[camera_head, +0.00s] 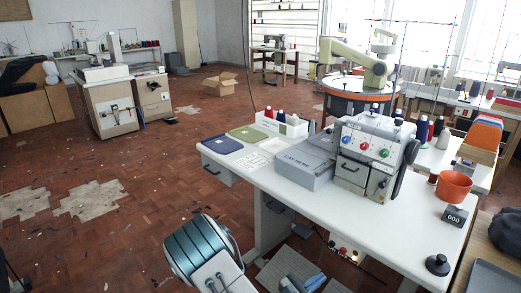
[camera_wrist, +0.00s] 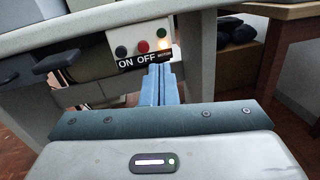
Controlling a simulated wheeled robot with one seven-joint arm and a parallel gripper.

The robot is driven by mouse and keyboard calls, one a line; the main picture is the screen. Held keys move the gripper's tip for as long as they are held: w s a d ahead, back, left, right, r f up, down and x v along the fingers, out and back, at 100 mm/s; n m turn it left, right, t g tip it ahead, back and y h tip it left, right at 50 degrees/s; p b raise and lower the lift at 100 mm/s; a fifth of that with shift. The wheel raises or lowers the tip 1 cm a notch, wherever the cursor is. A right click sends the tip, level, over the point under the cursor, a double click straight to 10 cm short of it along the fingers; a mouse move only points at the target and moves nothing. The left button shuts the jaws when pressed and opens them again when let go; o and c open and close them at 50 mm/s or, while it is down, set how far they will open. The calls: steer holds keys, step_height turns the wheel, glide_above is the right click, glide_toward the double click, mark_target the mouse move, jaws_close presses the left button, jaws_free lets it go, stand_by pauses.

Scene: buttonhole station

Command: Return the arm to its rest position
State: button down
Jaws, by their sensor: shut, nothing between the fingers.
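My gripper (camera_wrist: 158,72) is shut and empty, its two blue fingers together in the middle of the wrist view. Its tips point at the switch box (camera_wrist: 138,42) under the table edge; I cannot tell whether they touch it. The box carries a dark green button, a red button, a glowing orange lamp and an ON OFF label. In the head view my gripper (camera_head: 314,281) is low at the bottom edge, below the front of the white table (camera_head: 250,178). The switch box (camera_head: 343,251) shows just beyond it, small and partly unclear.
The table bears a grey sewing machine (camera_head: 372,150), a grey case (camera_head: 305,168), an orange pot (camera_head: 453,186), a black knob (camera_head: 437,264) and a counter (camera_head: 454,217). A wooden table (camera_head: 497,254) stands at the right.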

steer(key=s+d+r+m+g+y+p, duration=0.2)
steer(key=s+r+m+g, duration=0.3)
steer(key=r+m+g, duration=0.15)
steer(key=s+d+r+m+g+y+p, duration=0.2)
steer(key=s+r+m+g+p, duration=0.1)
steer(key=s+r+m+g, duration=0.4)
steer(key=s+a+r+m+t+y+p, duration=0.2)
steer(key=r+m+y, duration=0.3)
steer(key=r, duration=0.5)
steer(key=s+a+r+m+t+y+p, duration=0.3)
steer(key=s+a+r+m+t+y, duration=0.1)
steer(key=r, duration=0.6)
steer(key=shift+a+m+y+p, duration=0.35)
steer(key=shift+a+m+y, duration=0.35)
steer(key=shift+y, duration=0.4)
steer(key=shift+s, duration=0.1)
